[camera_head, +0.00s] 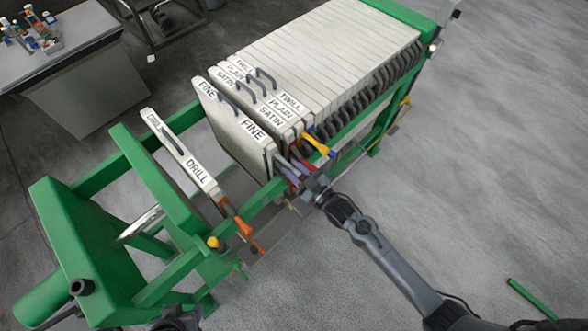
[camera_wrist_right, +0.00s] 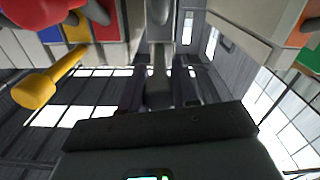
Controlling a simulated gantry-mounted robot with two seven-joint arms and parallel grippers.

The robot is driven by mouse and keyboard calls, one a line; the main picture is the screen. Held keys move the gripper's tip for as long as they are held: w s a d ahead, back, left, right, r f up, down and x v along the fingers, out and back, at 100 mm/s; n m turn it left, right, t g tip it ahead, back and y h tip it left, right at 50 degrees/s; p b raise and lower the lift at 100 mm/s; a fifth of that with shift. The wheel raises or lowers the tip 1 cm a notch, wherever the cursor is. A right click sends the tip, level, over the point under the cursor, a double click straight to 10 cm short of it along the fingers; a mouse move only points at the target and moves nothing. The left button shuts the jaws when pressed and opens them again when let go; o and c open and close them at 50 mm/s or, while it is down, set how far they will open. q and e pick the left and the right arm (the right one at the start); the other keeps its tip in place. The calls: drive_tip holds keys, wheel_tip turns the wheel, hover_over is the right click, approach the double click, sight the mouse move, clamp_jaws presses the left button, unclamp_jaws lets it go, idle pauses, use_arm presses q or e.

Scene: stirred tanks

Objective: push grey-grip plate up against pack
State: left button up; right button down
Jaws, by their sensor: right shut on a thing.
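The grey-grip plate, marked FINE (camera_head: 232,118), stands upright at the near end of the pack (camera_head: 330,45) in the head view. A narrow gap shows between it and the SATIN plate (camera_head: 272,119), the pack's closest plate. My right gripper (camera_head: 304,182) is at the plate's right end, beside the green rail, shut on its grip. In the right wrist view the grey grip (camera_wrist_right: 158,88) sits between the dark fingers. The fingers partly hide the grip. A dark part of my left arm shows at the bottom edge; its gripper's jaws (camera_head: 176,320) are unclear.
The DRILL plate (camera_head: 182,155) with an orange grip (camera_head: 247,233) stands apart near the green end plate (camera_head: 160,190). Open space lies between DRILL and FINE. The pack's yellow grip (camera_head: 318,143) juts out close to my right gripper; it also shows in the wrist view (camera_wrist_right: 45,82).

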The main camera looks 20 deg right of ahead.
drive_tip(key=d, duration=0.1)
drive_tip(key=w+d, duration=0.1)
drive_tip(key=d, duration=0.1)
drive_tip(key=shift+w+d+f, duration=0.1)
drive_tip(key=shift+w, duration=0.05)
drive_tip(key=c, duration=1.3)
unclamp_jaws()
drive_tip(key=o, duration=0.5)
drive_tip(key=shift+w+d, duration=0.1)
drive_tip(key=shift+d, duration=0.05)
drive_tip(key=shift+c, duration=0.2)
drive_tip(key=shift+s, duration=0.2)
